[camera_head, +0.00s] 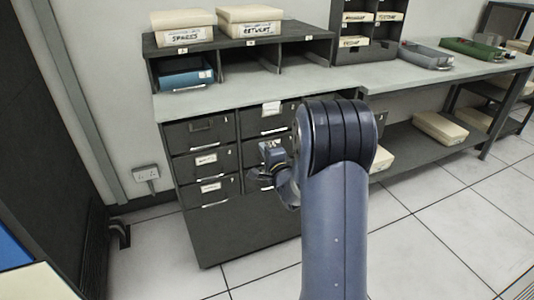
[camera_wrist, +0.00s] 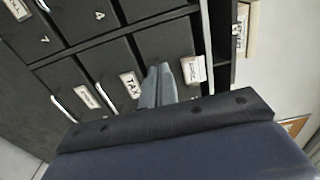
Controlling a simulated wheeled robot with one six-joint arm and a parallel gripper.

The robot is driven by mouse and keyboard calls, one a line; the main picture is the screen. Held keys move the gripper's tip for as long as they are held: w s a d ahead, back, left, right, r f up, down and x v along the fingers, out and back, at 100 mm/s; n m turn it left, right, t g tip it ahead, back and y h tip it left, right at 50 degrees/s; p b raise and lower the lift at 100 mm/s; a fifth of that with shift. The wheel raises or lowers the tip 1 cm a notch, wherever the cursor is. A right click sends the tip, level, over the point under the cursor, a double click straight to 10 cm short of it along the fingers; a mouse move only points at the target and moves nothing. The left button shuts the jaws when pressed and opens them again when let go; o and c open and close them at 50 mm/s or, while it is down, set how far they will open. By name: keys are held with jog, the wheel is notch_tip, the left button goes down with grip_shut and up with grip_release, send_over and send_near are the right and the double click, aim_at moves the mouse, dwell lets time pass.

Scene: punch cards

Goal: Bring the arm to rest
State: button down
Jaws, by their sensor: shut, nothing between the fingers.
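My arm rises from the bottom of the head view, bends at a large rounded joint and reaches toward the dark drawer cabinet (camera_head: 250,228). Part of my wrist shows left of that joint, in front of the middle drawers; the fingers cannot be made out there. In the wrist view my gripper (camera_wrist: 158,70) has its two grey fingers together, with nothing between them. They point at the labelled drawer fronts (camera_wrist: 112,62), beside a label reading "TAX" (camera_wrist: 130,85). Whether the fingertips touch the cabinet cannot be told.
A blue box (camera_head: 185,78) sits in the left cubby on the cabinet's top. Two lidded cream boxes (camera_head: 183,27) (camera_head: 250,22) stand above. A bench (camera_head: 440,70) with trays runs right, with boxes on its lower shelf. The tiled floor (camera_head: 440,225) at right is clear.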

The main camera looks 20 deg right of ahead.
jog(key=shift+s, duration=0.95)
